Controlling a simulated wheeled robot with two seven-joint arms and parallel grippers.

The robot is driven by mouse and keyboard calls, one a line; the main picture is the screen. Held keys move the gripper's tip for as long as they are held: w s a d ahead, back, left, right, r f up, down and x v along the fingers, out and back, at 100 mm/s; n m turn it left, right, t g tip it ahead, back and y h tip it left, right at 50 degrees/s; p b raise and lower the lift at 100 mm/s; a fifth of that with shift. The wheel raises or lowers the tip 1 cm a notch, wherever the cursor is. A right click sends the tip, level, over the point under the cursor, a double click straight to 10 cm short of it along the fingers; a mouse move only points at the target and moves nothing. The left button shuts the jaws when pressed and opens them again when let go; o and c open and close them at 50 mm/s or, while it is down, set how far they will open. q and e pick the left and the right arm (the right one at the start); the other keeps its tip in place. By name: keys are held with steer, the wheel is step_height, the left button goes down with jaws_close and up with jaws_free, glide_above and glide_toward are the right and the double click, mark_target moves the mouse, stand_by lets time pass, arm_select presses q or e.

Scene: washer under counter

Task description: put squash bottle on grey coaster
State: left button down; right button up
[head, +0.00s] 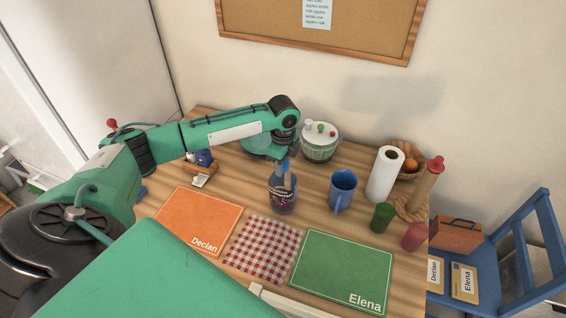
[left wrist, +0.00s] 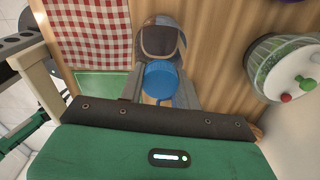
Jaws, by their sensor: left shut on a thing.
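The squash bottle (head: 282,197) is dark with a purple label and stands upright behind the checked cloth. My left gripper (head: 285,166) comes down from above and is shut on its neck. In the left wrist view the bottle's blue cap (left wrist: 161,79) sits between the two fingers of the gripper (left wrist: 160,92). I cannot tell whether the bottle's base touches the table. I cannot make out a grey coaster in either view. My right gripper is not in view.
A blue mug (head: 342,188), paper roll (head: 384,174), green cup (head: 381,217) and red cup (head: 414,236) stand right of the bottle. A lidded jar (head: 320,143) is behind. In front lie an orange mat (head: 195,220), checked cloth (head: 262,250) and green mat (head: 340,268).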

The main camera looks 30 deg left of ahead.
arm_select(q)
steer(key=shift+f, duration=0.15)
steer(key=c, duration=1)
jaws_free()
steer(key=shift+f, duration=0.1)
steer(key=shift+r, duration=0.5)
step_height(320, 180, up, 11)
steer(key=b, duration=0.3)
